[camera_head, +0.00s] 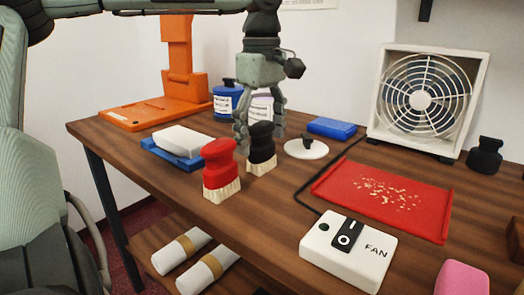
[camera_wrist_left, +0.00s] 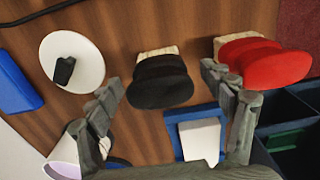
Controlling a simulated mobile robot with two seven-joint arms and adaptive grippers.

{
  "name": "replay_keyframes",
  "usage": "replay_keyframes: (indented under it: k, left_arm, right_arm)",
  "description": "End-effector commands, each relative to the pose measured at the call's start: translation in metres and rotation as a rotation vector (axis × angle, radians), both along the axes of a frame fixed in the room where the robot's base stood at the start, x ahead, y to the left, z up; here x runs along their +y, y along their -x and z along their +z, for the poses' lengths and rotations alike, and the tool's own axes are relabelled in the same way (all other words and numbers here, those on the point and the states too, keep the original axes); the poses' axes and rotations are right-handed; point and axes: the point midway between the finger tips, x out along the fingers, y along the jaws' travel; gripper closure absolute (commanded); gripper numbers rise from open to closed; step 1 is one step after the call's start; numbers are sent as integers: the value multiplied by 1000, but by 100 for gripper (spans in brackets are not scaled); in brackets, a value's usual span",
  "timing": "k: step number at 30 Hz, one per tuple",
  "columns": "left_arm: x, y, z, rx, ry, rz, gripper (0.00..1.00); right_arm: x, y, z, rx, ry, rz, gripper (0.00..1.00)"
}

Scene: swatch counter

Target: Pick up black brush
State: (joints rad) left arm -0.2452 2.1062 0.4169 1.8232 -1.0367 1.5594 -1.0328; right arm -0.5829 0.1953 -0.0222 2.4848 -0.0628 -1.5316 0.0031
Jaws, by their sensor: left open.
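The black brush (camera_head: 262,146) stands upright on the wooden counter, its pale bristles down. It also shows in the left wrist view (camera_wrist_left: 160,82). My left gripper (camera_head: 260,125) points down from above, right at the black brush, with its fingers open. In the left wrist view, the fingers (camera_wrist_left: 170,98) are spread to either side of the black handle, and nothing is held. A red brush (camera_head: 219,165) stands just left of the black one; in the wrist view it (camera_wrist_left: 268,62) lies close beyond one fingertip. My right gripper is not seen.
A white lid with black knob (camera_head: 306,149) is right of the brush. A red tray (camera_head: 335,185) with crumbs, a fan (camera_head: 420,98) and a switch box (camera_head: 345,256) stand right. A white block on a blue tray (camera_head: 178,141), jars (camera_head: 226,101) and an orange stand (camera_head: 150,112) are left.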

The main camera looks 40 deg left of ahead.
Motion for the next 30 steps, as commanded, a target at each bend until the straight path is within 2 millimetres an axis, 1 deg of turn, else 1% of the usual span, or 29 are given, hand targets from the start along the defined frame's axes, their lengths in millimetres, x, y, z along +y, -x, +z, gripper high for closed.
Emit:
replay_keyframes:
  k: [5,6,18,26,30]
  left_arm:
    - [0,0,-1,-1,0,0,19]
    - [0,0,-1,-1,0,0,21]
    - [0,0,0,-1,0,0,71]
    - [0,0,1,-1,0,0,72]
    - [0,-1,8,-3,0,0,72]
  right_arm:
    - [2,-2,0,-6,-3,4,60]
    - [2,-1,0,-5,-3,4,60]
    - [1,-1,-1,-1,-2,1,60]
    - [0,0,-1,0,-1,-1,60]
    - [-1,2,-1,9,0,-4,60]
